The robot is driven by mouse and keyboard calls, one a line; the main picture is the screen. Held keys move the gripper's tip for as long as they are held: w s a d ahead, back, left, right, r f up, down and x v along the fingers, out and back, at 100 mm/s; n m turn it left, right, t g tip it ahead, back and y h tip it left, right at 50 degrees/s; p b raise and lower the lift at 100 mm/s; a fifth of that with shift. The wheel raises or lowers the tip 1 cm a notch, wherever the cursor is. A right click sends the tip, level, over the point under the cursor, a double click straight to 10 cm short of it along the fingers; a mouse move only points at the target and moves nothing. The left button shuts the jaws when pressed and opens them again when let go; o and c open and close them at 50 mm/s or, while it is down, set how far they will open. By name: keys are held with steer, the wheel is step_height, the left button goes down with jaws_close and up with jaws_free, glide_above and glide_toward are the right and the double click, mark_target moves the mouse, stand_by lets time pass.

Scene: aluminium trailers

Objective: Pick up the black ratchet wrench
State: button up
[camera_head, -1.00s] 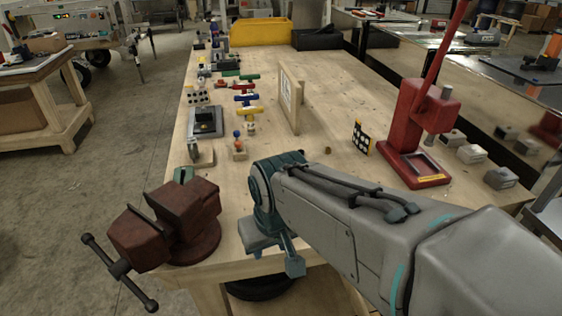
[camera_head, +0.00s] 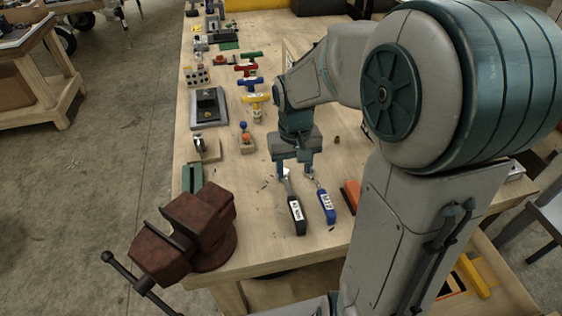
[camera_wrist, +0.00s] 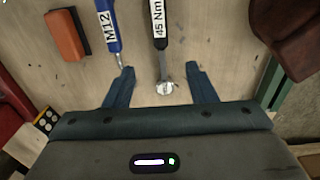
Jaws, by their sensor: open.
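The black ratchet wrench (camera_head: 297,214) lies on the wooden workbench with its handle toward the near edge. Its silver head points at my gripper (camera_head: 295,171). In the wrist view the wrench (camera_wrist: 161,40) carries a "45 Nm" label, and its round head sits between the two spread fingers of my gripper (camera_wrist: 162,88). My gripper is open and empty, pointing down above the head end. A blue tool labelled "M12" (camera_wrist: 109,30) lies beside the wrench; its tip is close to one finger. It also shows in the head view (camera_head: 326,206).
A dark red vise (camera_head: 194,232) stands at the bench's near left corner, with a green block (camera_head: 192,178) behind it. An orange block (camera_head: 352,195) lies right of the blue tool. Several small tools and fixtures line the bench's left side.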

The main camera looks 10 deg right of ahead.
steer(key=w, duration=0.1)
glide_above(292, 197)
steer(key=f, duration=0.8)
steer(key=shift+a+f+p, duration=0.25)
steer(key=shift+p, duration=0.05)
steer(key=shift+d+f+p, duration=0.2)
steer(key=shift+f+p, duration=0.15)
steer(key=shift+f, duration=2.35)
steer(key=shift+c, duration=0.3)
jaws_close()
